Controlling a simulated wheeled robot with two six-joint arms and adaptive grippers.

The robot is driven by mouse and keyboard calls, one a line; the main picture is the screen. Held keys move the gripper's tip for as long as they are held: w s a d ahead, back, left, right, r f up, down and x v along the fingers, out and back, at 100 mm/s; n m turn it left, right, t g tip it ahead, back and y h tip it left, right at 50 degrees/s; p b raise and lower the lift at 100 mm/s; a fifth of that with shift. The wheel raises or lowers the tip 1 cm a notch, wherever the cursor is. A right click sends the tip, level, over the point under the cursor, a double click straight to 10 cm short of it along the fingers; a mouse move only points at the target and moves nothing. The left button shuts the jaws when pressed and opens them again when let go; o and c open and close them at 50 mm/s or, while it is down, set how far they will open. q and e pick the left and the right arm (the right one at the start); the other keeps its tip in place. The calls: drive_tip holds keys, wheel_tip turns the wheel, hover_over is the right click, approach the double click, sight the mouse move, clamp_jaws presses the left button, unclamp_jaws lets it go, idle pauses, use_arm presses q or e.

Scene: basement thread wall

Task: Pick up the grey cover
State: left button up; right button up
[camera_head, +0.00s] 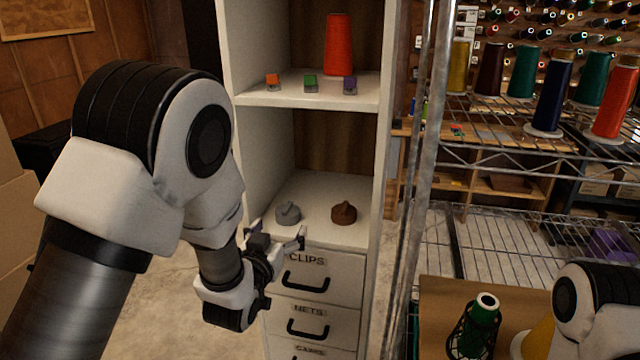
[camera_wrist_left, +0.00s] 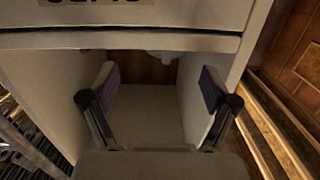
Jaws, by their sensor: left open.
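The grey cover (camera_head: 288,213), a small round lid with a raised grip, sits on the white cabinet shelf above the drawers, towards the left side. My left gripper (camera_head: 278,232) is open and empty, just in front of the shelf's front edge and slightly below the cover. In the left wrist view the scene appears upside down; the open fingers (camera_wrist_left: 158,72) frame the compartment. A small pale shape, apparently the grey cover (camera_wrist_left: 160,54), shows between them, partly hidden by the shelf edge. My right gripper is out of view; part of my right arm shows at lower right.
A brown cover (camera_head: 344,213) sits to the right on the same shelf. Below are labelled drawers with black handles (camera_head: 306,280). The upper shelf holds a red cone (camera_head: 338,45) and several small clips. A wire rack (camera_head: 500,150) with thread cones stands right, behind a metal post (camera_head: 428,150).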

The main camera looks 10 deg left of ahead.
sight(282, 212)
use_arm(q)
drive_tip(key=w+p, duration=0.1)
drive_tip(key=w+r+p, duration=0.1)
drive_tip(key=w, duration=0.1)
drive_tip(key=w+a+p, duration=0.1)
drive_tip(key=w, duration=0.1)
drive_tip(key=shift+w+r+p, duration=0.1)
drive_tip(key=shift+r+p, duration=0.25)
drive_tip(key=w, duration=0.1)
drive_tip(key=w+f, duration=0.1)
drive_tip(key=shift+w+d, duration=0.3)
drive_tip(key=shift+w, duration=0.05)
drive_tip(key=shift+s+a, duration=0.1)
drive_tip(key=shift+s, duration=0.05)
drive_tip(key=c, duration=0.7)
drive_tip(key=shift+c, duration=0.9)
